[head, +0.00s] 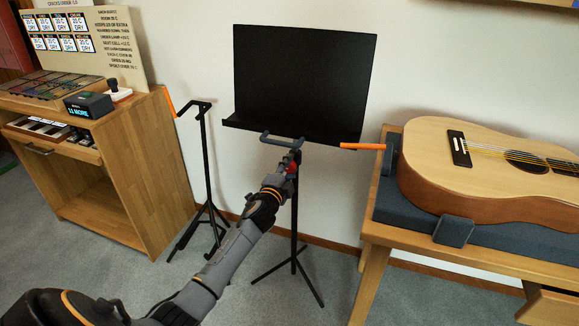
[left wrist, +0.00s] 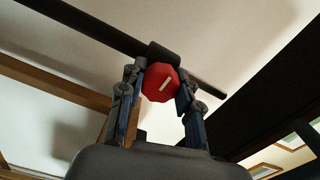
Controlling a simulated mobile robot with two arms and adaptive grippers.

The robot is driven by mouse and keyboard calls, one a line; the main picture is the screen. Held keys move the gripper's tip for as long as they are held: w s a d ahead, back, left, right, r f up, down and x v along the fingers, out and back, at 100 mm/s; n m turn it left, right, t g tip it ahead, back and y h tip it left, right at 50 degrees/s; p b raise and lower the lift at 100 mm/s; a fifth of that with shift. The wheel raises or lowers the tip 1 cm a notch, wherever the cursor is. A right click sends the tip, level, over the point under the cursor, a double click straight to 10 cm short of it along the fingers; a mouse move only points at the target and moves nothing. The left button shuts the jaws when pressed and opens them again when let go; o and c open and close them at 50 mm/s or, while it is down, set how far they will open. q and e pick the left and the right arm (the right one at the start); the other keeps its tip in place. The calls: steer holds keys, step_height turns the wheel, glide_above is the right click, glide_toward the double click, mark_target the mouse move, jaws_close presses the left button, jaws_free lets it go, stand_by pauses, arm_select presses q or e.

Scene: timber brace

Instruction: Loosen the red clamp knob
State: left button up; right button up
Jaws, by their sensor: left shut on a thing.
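The red clamp knob (left wrist: 161,80) is eight-sided with a pale bar mark on its face. It sits on a clamp around the black pole (left wrist: 90,28) of the music stand (head: 304,80). My left gripper (left wrist: 159,86) has one finger on each side of the knob and is shut on it. In the head view the knob (head: 292,168) is a small red patch, mostly hidden by my left gripper (head: 285,172), just below the stand's desk. My right gripper is in neither view.
A guitar (head: 485,180) lies on a padded wooden bench (head: 470,248) at right. An orange-tipped bar (head: 362,146) sticks out towards it. Left stand a second black stand (head: 207,170) and a wooden cabinet (head: 135,160). Open carpet lies in front.

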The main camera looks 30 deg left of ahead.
arm_select(q)
steer(key=shift+n, duration=0.6)
steer(key=n+p, duration=0.1)
steer(key=n, duration=0.2)
steer(key=shift+n+p, duration=0.3)
steer(key=shift+n, duration=0.1)
steer(key=shift+n+p, duration=0.3)
steer(key=shift+n, duration=0.6)
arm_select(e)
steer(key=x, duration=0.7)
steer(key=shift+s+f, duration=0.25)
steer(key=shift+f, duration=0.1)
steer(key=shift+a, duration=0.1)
arm_select(q)
steer(key=o, duration=1.2)
steer(key=shift+f, duration=0.1)
steer(key=shift+c, duration=0.2)
steer(key=shift+s, duration=0.1)
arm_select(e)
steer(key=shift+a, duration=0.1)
arm_select(q)
steer(key=v, duration=1.2)
